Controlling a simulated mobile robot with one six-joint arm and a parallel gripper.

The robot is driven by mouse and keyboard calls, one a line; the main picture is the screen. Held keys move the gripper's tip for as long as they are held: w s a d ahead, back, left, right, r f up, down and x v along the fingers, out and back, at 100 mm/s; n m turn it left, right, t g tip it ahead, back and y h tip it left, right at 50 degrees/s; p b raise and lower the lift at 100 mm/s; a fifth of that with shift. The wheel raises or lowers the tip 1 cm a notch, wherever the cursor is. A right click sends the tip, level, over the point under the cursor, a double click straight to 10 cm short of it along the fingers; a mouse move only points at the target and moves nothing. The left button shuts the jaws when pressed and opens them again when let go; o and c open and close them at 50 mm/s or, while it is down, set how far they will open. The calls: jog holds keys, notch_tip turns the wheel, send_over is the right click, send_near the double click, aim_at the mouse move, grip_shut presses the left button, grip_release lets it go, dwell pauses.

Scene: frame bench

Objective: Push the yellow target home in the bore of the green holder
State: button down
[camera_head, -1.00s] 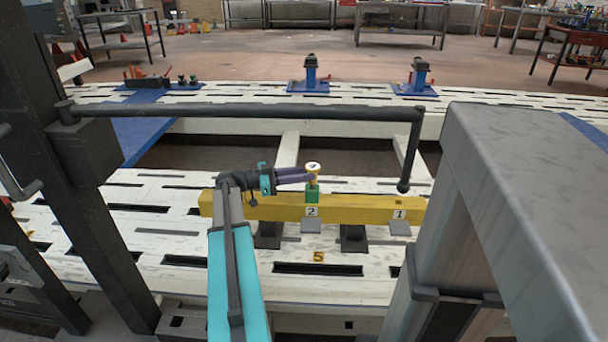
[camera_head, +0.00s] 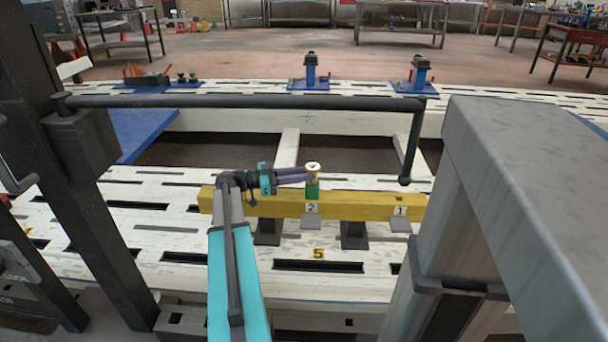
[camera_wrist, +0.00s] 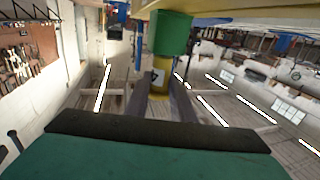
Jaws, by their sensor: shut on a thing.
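The green holder (camera_head: 312,189) stands upright on the yellow beam (camera_head: 270,204), behind the label 2. The yellow target (camera_head: 313,175) has a pale disc top with a dark mark and sits upright just above the holder, in line with it. My gripper (camera_head: 308,177) reaches in from the left, its fingers shut on the target just under the disc. The wrist view appears upside down: the green holder (camera_wrist: 172,32) is at the top and the yellow target (camera_wrist: 163,68) runs from it down between my fingers (camera_wrist: 160,92). How deep it sits in the bore is hidden.
A dark bar (camera_head: 250,102) crosses in front of the scene and bends down at right (camera_head: 410,150). A grey metal frame (camera_head: 500,180) blocks the right side. A label 1 plate (camera_head: 400,225) is on the beam's right end. Blue fixtures (camera_head: 310,80) stand on the far bench.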

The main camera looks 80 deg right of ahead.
jog(key=shift+f, duration=0.25)
jog(key=c, duration=1.4)
grip_release()
jog(key=shift+c, duration=0.2)
jog(key=shift+w, duration=0.15)
jog(key=p+v, duration=0.1)
jog(key=v, duration=1.2)
jog(key=shift+w+a, duration=0.2)
